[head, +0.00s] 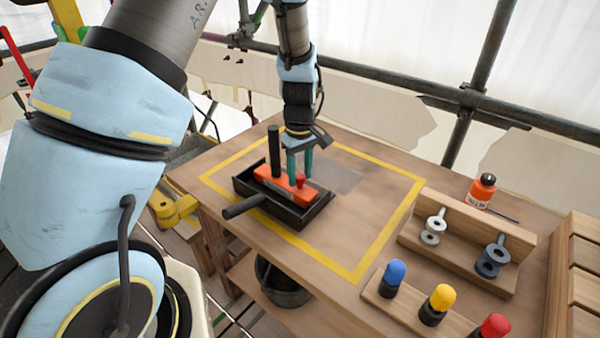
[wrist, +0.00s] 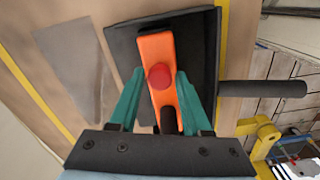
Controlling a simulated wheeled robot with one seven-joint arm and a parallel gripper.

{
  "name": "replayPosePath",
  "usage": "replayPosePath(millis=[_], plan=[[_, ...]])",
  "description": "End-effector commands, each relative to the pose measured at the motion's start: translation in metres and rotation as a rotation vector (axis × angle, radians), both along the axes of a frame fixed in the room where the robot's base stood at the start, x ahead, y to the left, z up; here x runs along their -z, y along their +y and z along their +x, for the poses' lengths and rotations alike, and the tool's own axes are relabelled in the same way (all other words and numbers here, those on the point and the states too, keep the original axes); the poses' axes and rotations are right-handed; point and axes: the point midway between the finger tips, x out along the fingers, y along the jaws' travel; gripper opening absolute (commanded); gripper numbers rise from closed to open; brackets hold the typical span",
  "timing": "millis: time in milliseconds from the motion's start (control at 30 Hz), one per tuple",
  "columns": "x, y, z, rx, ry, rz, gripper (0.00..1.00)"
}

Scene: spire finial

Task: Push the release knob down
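The release knob is a small red round knob (head: 300,180) on top of an orange block (head: 272,182). In the wrist view the red knob (wrist: 159,77) shows near the middle of the orange block (wrist: 153,48). My gripper (head: 300,174) points down over the knob's end of the block. In the wrist view its teal fingers (wrist: 160,73) stand apart, one on each side of the knob, with nothing clearly held. I cannot tell whether they touch the knob or block. A black upright post (head: 274,150) rises from the block beside the gripper.
The block sits in a black tray (head: 318,212) with a side handle (head: 243,207), inside a yellow-taped square (head: 352,272). To the right are a wooden spool rack (head: 465,262), an orange bottle (head: 482,190) and blue, yellow and red capped pegs (head: 394,275). The table between is clear.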

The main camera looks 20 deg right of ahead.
Motion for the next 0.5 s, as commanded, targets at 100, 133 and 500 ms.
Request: replayPosePath(millis=[100,133,500], plan=[[-0.0001,0.0000,0.0000,0.000,0.000,0.000,0.34],[-0.0001,0.0000,0.0000,0.000,0.000,0.000,0.30],[-0.0002,0.0000,0.0000,0.000,0.000,0.000,0.00]])
